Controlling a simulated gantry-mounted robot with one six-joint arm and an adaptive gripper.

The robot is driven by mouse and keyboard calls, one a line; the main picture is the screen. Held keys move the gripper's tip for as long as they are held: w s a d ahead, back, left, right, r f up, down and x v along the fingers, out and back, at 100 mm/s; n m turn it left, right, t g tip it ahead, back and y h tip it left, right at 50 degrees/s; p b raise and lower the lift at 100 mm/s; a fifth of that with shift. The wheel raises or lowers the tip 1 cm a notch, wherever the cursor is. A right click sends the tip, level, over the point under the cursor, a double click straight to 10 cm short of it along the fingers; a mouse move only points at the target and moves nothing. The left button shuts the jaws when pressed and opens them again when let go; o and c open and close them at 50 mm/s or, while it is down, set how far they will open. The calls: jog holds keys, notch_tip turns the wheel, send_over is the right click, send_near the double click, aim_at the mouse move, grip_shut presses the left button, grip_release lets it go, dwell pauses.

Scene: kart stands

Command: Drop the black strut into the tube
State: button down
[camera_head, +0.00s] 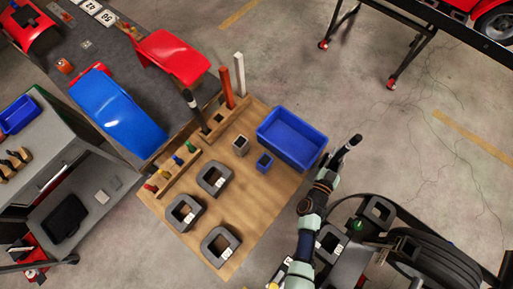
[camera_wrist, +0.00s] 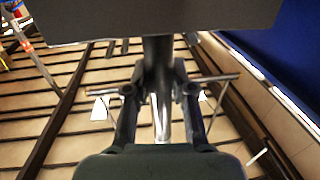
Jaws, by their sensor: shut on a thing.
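My gripper (camera_head: 348,145) is in the air to the right of the wooden board, near the blue tray. In the wrist view its fingers (camera_wrist: 160,97) are closed around a dark post (camera_wrist: 158,65), which meets a wide grey slab at the top of the picture. I cannot tell if this post is the black strut. A short grey square tube (camera_head: 240,145) stands on the board.
The blue tray (camera_head: 264,124) and a small blue cup (camera_head: 264,162) are on the board (camera_head: 262,205). Several grey square rings lie toward its front. A small rack of coloured pegs (camera_head: 177,160) is at the left. Black tyres (camera_head: 440,258) stand at the lower right.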

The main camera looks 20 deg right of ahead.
jog(key=shift+r, duration=0.1)
jog(key=c, duration=0.9)
grip_release()
jog(key=shift+a, duration=0.1)
jog(key=shift+s+a, duration=0.2)
jog(key=shift+a, duration=0.1)
jog(key=v, duration=1.1)
jog(key=shift+s, duration=0.1)
